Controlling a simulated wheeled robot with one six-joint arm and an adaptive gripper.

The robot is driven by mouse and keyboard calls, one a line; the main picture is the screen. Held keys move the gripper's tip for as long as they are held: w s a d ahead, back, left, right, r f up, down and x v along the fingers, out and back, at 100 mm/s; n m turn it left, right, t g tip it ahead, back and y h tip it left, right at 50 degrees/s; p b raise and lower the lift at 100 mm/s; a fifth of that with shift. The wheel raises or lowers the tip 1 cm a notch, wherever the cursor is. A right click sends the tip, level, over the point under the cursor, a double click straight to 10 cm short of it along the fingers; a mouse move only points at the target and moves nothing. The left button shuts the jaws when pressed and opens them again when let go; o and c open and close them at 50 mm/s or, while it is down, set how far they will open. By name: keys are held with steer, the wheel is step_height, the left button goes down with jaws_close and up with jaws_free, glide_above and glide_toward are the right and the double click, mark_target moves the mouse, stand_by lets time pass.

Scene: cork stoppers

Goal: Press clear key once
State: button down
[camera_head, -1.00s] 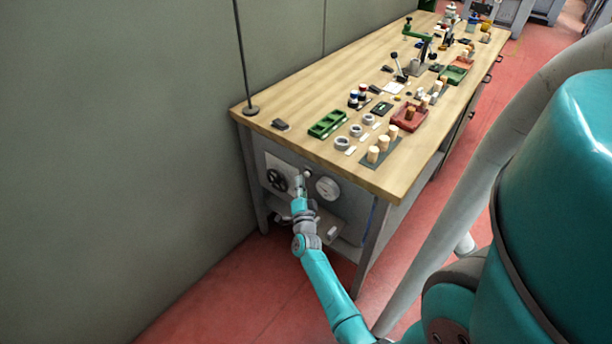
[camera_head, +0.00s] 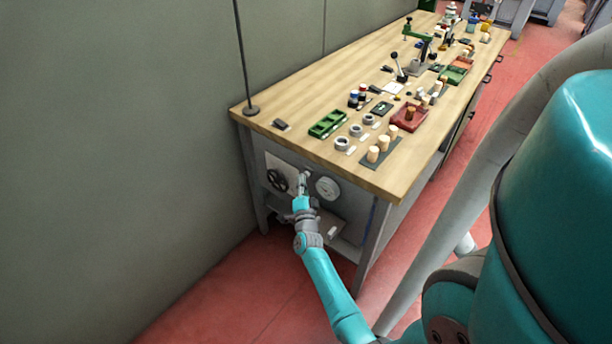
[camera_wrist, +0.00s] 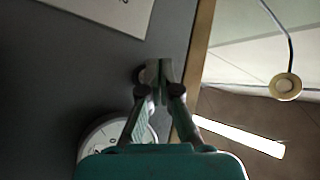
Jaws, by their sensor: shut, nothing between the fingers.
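My gripper (camera_head: 304,178) is shut and empty at the grey end panel (camera_head: 318,210) of the workbench, just under the tabletop. It is between a black handwheel and a round white gauge. In the wrist view its fingertips (camera_wrist: 161,70) are together, in front of the dark panel. A small dark round part (camera_wrist: 143,76) shows partly behind the fingers; it may be the clear key, but no label is readable. I cannot tell whether the fingertips touch it.
The black handwheel (camera_head: 277,180) is left of my gripper and the gauge (camera_head: 327,188) right. The wooden tabletop (camera_head: 270,105) overhangs above. It carries a green tray (camera_head: 327,124), grey rings (camera_head: 343,144) and corks (camera_head: 373,154). A thin pole (camera_head: 243,60) stands at its left corner.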

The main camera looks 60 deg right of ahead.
steer(key=shift+s+d, duration=0.1)
steer(key=shift+d, duration=0.35)
stand_by(0.6)
steer(key=shift+a, duration=0.1)
steer(key=shift+w+a, duration=0.2)
steer(key=shift+a, duration=0.55)
steer(key=shift+a, duration=0.15)
steer(key=shift+w+a, duration=0.2)
steer(key=shift+a, duration=0.55)
steer(key=shift+w+a, duration=0.2)
steer(key=shift+a, duration=0.6)
steer(key=shift+w+a, duration=0.2)
steer(key=shift+a, duration=0.55)
steer(key=shift+a, duration=0.1)
